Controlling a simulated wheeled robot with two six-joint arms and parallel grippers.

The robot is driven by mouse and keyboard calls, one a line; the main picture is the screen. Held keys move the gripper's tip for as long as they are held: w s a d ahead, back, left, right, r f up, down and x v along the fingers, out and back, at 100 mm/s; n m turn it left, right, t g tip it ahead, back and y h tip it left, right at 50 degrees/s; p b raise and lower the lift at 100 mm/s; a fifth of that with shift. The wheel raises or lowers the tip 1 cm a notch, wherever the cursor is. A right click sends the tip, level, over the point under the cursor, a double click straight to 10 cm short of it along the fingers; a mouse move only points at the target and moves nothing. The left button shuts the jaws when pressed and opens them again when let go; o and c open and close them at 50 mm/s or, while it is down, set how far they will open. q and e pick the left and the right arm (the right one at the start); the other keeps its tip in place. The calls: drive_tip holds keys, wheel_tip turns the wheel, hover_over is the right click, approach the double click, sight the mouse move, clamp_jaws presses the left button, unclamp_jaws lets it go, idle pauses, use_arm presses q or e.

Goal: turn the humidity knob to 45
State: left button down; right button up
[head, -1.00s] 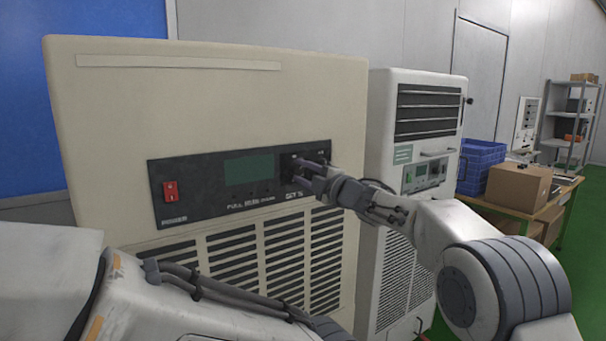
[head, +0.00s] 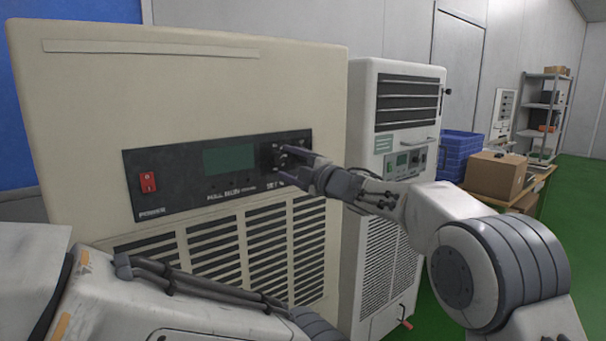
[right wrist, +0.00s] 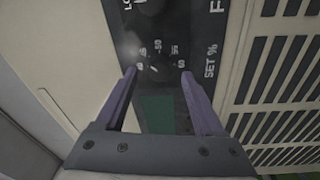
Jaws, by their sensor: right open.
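The beige machine (head: 190,85) has a black control panel (head: 200,190) with a greenish display (head: 229,159) and a red power switch (head: 148,182). The dark humidity knob sits at the panel's right end, hard to make out in the head view. In the right wrist view, the dial marks (right wrist: 158,46) and the "SET %" label (right wrist: 211,61) show; the knob (right wrist: 160,68) is dark and its pointer is unclear. My right gripper (head: 282,163) is open in front of the dial, its fingers (right wrist: 159,74) apart on either side of the knob area. Contact cannot be told. My left gripper is out of view.
A white cabinet (head: 401,80) with its own small panel stands just right of the machine. Farther right are a blue crate (head: 459,150), a cardboard box (head: 496,174) on a table and a shelf (head: 545,110). Green floor is clear at the right.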

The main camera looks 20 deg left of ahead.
use_arm(q)
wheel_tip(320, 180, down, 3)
drive_tip(key=b, duration=0.2)
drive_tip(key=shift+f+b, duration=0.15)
drive_tip(key=shift+b, duration=0.15)
use_arm(e)
drive_tip(key=v, duration=0.8)
drive_tip(key=shift+d, duration=0.2)
drive_tip(key=s+d+f+m+g+h+p, duration=0.2)
drive_tip(key=s+d+f+m+h+p, duration=0.2)
drive_tip(key=s+d+f+m+h, duration=0.9)
use_arm(q)
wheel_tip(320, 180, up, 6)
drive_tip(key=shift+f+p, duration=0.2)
drive_tip(key=shift+p, duration=0.6)
use_arm(e)
drive_tip(key=s+d+f+m+g, duration=0.2)
drive_tip(key=s+f+g, duration=0.1)
drive_tip(key=s, duration=0.6)
drive_tip(key=s+d+f+m+g+h, duration=0.1)
drive_tip(key=s+d+f+m+g, duration=0.1)
drive_tip(key=s, duration=0.7)
drive_tip(key=s+d+f+m+g, duration=0.2)
drive_tip(key=s+f, duration=0.4)
drive_tip(key=s, duration=0.3)
drive_tip(key=shift+s+d+m+g+h, duration=0.3)
drive_tip(key=shift+d+m+g, duration=0.1)
drive_tip(key=shift+d+g, duration=0.45)
